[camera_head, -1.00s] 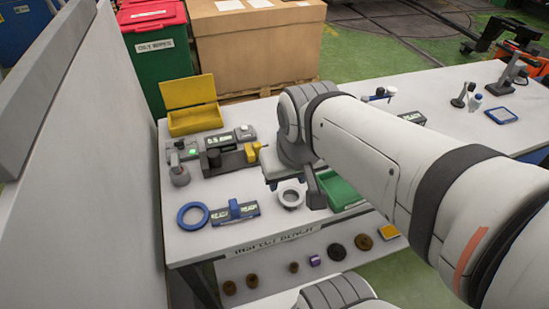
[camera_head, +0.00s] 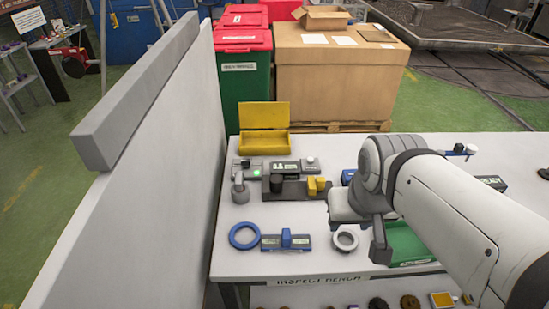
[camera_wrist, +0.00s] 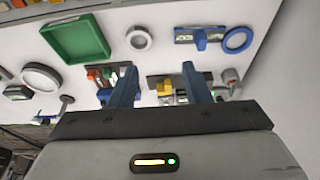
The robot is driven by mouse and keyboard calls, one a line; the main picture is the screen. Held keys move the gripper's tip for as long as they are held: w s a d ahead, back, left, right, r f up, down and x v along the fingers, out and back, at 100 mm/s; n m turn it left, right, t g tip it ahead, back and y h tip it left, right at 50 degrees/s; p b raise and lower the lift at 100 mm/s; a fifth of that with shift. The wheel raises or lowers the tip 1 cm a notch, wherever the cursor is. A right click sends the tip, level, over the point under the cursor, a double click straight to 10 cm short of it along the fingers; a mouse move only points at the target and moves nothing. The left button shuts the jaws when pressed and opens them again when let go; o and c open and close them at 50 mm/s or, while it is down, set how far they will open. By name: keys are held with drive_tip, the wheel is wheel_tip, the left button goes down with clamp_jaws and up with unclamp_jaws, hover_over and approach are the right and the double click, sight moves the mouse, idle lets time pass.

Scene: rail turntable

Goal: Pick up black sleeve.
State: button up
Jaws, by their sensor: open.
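The black sleeve (camera_head: 276,183) looks like a short dark cylinder standing at the left end of a dark fixture (camera_head: 296,196) on the white bench. A yellow block (camera_head: 316,185) sits at the fixture's right end. My gripper (camera_head: 380,243) is to the right of the fixture, over the bench near the green tray. In the wrist view my gripper (camera_wrist: 160,70) is open, with nothing between its two blue fingers. The fixture (camera_wrist: 180,76) shows behind and beside the right finger there, and the sleeve is partly hidden or too small to make out clearly.
A blue ring (camera_head: 244,236), a blue-topped gauge (camera_head: 286,241) and a grey ring (camera_head: 345,240) lie along the front. A green tray (camera_head: 408,245) is at the right. An open yellow box (camera_head: 264,142) stands behind. A tall pale panel (camera_head: 150,190) borders the left.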

drive_tip(key=shift+o, duration=0.5)
drive_tip(key=shift+w, duration=0.25)
drive_tip(key=n+g+b, duration=0.3)
drive_tip(key=n+b, duration=0.5)
drive_tip(key=n, duration=0.8)
hover_over(276, 178)
wheel_tip(276, 178, down, 15)
drive_tip(key=shift+w+r, duration=0.1)
drive_tip(key=shift+w+a+f, duration=0.1)
drive_tip(key=shift+f, duration=0.25)
drive_tip(key=f, duration=0.7)
drive_tip(key=shift+s+f+p, duration=0.1)
drive_tip(key=shift+s+p, duration=0.15)
drive_tip(key=shift+p, duration=0.15)
drive_tip(key=shift+c, duration=0.5)
